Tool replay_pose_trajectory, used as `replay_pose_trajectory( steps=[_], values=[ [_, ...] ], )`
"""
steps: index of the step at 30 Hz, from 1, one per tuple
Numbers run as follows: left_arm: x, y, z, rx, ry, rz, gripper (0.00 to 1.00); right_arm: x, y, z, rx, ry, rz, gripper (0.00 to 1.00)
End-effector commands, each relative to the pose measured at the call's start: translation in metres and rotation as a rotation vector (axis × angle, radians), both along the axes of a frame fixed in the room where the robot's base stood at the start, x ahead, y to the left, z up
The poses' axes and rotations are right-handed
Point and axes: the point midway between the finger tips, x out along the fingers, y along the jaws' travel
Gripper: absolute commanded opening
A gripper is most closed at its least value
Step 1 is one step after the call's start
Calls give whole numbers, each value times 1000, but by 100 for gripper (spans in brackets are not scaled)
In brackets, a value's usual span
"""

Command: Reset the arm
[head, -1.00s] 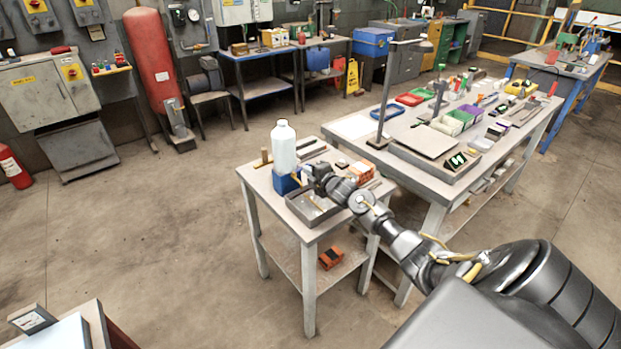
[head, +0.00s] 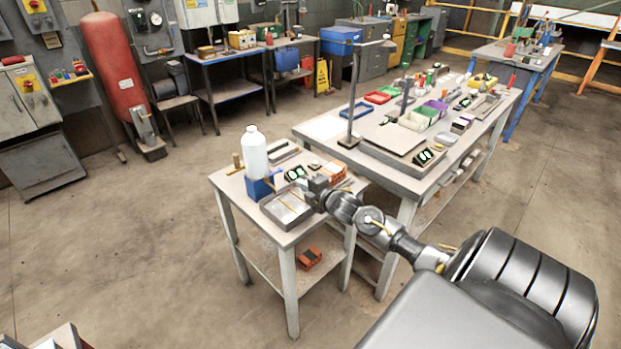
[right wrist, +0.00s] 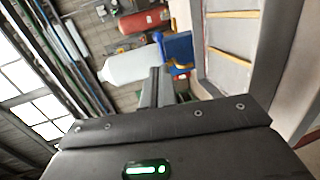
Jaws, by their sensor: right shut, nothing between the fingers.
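My right gripper (head: 314,190) is shut and empty, over the right edge of a grey tray (head: 268,211) on the small table (head: 238,192). Its closed fingers (right wrist: 155,88) show in the right wrist view, with the tray (right wrist: 240,75) to their right. Whether it touches the tray is not clear. An orange hollow brick (head: 337,169) lies on the tabletop behind the gripper. Another orange brick (head: 309,258) lies on the table's lower shelf. My left gripper is not in view.
A white bottle (head: 254,152) stands by a blue block (head: 259,187) behind the tray. A small device with green displays (head: 296,173) is close to the gripper. A cluttered long bench (head: 400,180) adjoins at right. The floor at left is open.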

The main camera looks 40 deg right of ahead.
Motion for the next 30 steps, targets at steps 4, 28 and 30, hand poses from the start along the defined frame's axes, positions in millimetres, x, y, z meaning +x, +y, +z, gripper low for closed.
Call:
replay_pose_trajectory(
  steps=[4, 28, 30],
  values=[
    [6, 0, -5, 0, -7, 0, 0, -18, 0, 2, -1, 0, 0, 0],
    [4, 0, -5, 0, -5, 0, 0, -76, 63, -57, 257, 175, -103, 0],
    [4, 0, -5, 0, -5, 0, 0, -110, 97, -84, 400, 274, -180, 0]
  ],
)
